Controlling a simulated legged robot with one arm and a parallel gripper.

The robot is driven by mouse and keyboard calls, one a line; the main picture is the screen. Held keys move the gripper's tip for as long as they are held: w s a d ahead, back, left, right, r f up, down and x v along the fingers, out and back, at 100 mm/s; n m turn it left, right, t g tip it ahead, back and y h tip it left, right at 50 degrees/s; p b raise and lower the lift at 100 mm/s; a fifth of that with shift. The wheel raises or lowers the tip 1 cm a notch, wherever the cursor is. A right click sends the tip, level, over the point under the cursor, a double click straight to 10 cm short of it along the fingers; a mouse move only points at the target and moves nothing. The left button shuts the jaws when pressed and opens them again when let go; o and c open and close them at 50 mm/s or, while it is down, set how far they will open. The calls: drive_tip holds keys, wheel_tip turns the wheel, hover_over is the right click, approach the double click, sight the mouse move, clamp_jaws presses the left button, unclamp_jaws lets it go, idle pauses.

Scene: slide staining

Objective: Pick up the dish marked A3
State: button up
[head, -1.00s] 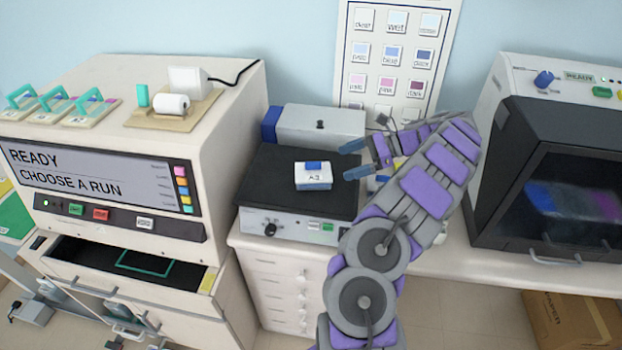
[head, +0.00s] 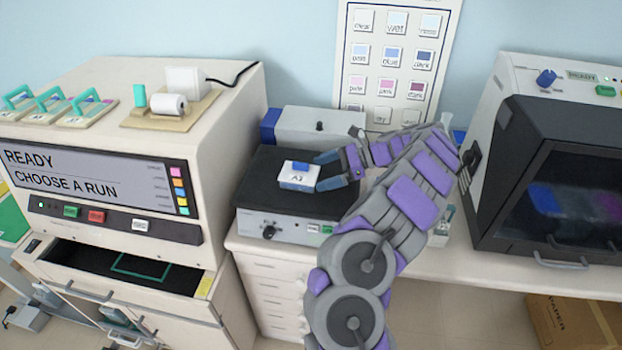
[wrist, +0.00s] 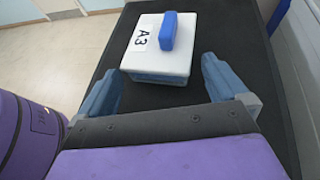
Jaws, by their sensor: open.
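The dish marked A3 (head: 299,176) is a small white box with a blue handle on its lid. It sits on the black top of a bench device (head: 262,198). In the wrist view the dish (wrist: 150,62) lies just ahead of my gripper (wrist: 155,82), with its label on the left and its blue handle (wrist: 168,30) on the right. My gripper (head: 328,171) is open, with blue fingertips beside the dish's right side in the head view. In the wrist view the fingers lie left and right of its near part.
A white staining machine (head: 100,185) with a screen and open drawer stands at left. A grey box (head: 318,129) is behind the black plate. A dark-windowed cabinet (head: 560,190) is at right. The black plate is otherwise clear.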

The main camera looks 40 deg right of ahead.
sight(313, 174)
drive_tip(key=shift+w+a+f+b, duration=0.4)
drive_tip(key=shift+w+a+f, duration=0.45)
drive_tip(key=shift+w, duration=0.2)
drive_tip(key=shift+a, duration=0.6)
drive_tip(key=shift+w+a, duration=0.1)
drive_tip(key=shift+a, duration=0.1)
drive_tip(key=shift+c, duration=1.3)
drive_tip(key=shift+d, duration=0.55)
drive_tip(key=c, duration=0.6)
drive_tip(key=shift+c, duration=0.6)
drive_tip(key=shift+a, duration=0.15)
